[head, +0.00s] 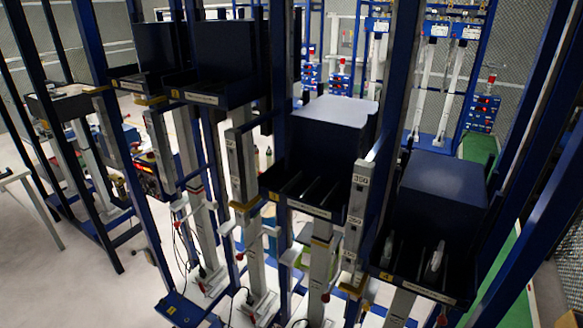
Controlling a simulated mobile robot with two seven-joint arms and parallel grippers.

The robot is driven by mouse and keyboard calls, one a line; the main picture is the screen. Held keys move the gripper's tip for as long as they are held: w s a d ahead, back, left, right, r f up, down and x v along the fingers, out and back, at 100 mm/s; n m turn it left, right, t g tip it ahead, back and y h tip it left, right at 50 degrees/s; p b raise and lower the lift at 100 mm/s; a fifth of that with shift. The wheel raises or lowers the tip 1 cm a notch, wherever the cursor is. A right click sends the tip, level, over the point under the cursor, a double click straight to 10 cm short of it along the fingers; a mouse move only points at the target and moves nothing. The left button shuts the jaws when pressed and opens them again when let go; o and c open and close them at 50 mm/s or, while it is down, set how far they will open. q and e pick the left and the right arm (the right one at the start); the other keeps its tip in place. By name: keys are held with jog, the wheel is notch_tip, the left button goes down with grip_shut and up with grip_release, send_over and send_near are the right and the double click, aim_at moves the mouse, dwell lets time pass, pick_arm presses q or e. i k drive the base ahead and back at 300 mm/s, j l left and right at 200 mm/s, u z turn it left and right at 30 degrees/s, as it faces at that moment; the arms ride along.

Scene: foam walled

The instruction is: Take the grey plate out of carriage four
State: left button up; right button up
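Several dark blue carriages stand in a row on upright columns. The rightmost carriage (440,180) has a closed-looking box behind an open slotted front tray. Two small pale upright pieces (435,259) show in that tray. The neighbouring carriage (325,150) has a light grey top face and an empty-looking slotted tray. Two more carriages (228,62) (152,50) stand further left. I cannot make out a grey plate for certain. Neither gripper is in view.
Dark blue frame posts (388,110) rise between and in front of the carriages. A white table (25,195) stands at the far left. Grey mesh walls and blue racks (455,80) stand behind. Pale floor (100,285) is clear at the lower left.

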aim_at(386, 255)
jog(key=i+z, duration=0.65)
jog(key=i+j+z, duration=0.35)
jog(key=i+l, duration=0.1)
